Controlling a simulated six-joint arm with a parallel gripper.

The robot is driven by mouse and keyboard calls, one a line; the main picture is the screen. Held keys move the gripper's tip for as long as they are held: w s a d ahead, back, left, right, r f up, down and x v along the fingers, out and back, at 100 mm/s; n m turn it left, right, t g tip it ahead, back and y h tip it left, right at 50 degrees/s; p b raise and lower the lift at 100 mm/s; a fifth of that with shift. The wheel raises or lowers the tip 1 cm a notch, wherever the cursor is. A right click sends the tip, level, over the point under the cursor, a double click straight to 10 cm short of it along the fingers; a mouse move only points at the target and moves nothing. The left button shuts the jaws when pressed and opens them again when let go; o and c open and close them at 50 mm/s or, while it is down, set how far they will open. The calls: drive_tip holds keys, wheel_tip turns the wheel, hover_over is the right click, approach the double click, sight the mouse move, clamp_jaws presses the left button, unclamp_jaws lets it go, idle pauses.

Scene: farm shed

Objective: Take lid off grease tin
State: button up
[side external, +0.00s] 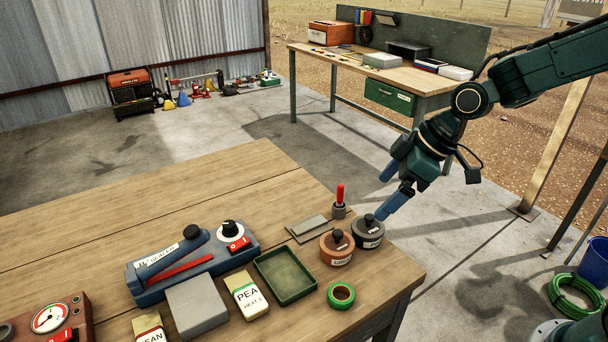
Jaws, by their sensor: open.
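Two small round tins stand near the right end of the wooden table. One is a brown tin (336,255) and the other a dark grey tin (369,238). Each has a lid with a dark round knob on top and a small white label on its side. The labels are too small to read surely, so I cannot tell which is the grease tin. Both lids sit on their tins. My gripper (385,192) is open, with blue fingers. It is above and to the right of the grey tin; the lower fingertip is close to that tin's knob, and I cannot tell whether they touch.
A red-handled tool in a holder (339,203) and a flat grey plate (309,229) are behind the tins. A green tray (262,272), green tape roll (341,296), blue sealer (190,262) and seed packet (246,296) are nearby. The table's far left is clear.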

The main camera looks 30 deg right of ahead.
sight(339, 232)
drive_tip(key=shift+w+a+f+n, duration=0.15)
drive_tip(key=shift+w+a+f, duration=0.1)
drive_tip(key=shift+w+f, duration=0.2)
drive_tip(key=shift+w+a+f+n, duration=0.15)
drive_tip(key=shift+w+a+f, duration=0.05)
drive_tip(key=shift+w+f, duration=0.25)
drive_tip(key=shift+f, duration=0.1)
drive_tip(key=shift+x, duration=4.2)
drive_tip(key=shift+s+a, duration=0.1)
drive_tip(key=shift+a, duration=0.05)
drive_tip(key=shift+x, duration=2.55)
drive_tip(key=shift+c, duration=0.4)
drive_tip(key=c, duration=1)
